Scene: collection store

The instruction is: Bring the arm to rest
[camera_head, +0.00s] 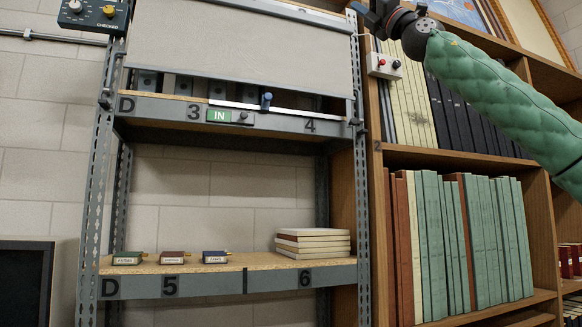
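My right arm comes in from the right in a green quilted sleeve, with a black wrist joint near the top edge. My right gripper (372,14) is a dark shape at the top, in front of the upper right corner of the grey metal rack (220,284). It is partly cut off by the frame, and I cannot see whether its fingers are open or shut. I see nothing held in it. My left arm and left gripper are not in view.
A grey shutter (230,45) hangs over the rack's upper shelf. Small labelled boxes (172,258) and a book stack (313,243) occupy the lower shelf. A wooden bookcase (455,157) stands right, with a button box (384,66). A dial box (95,14) is upper left.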

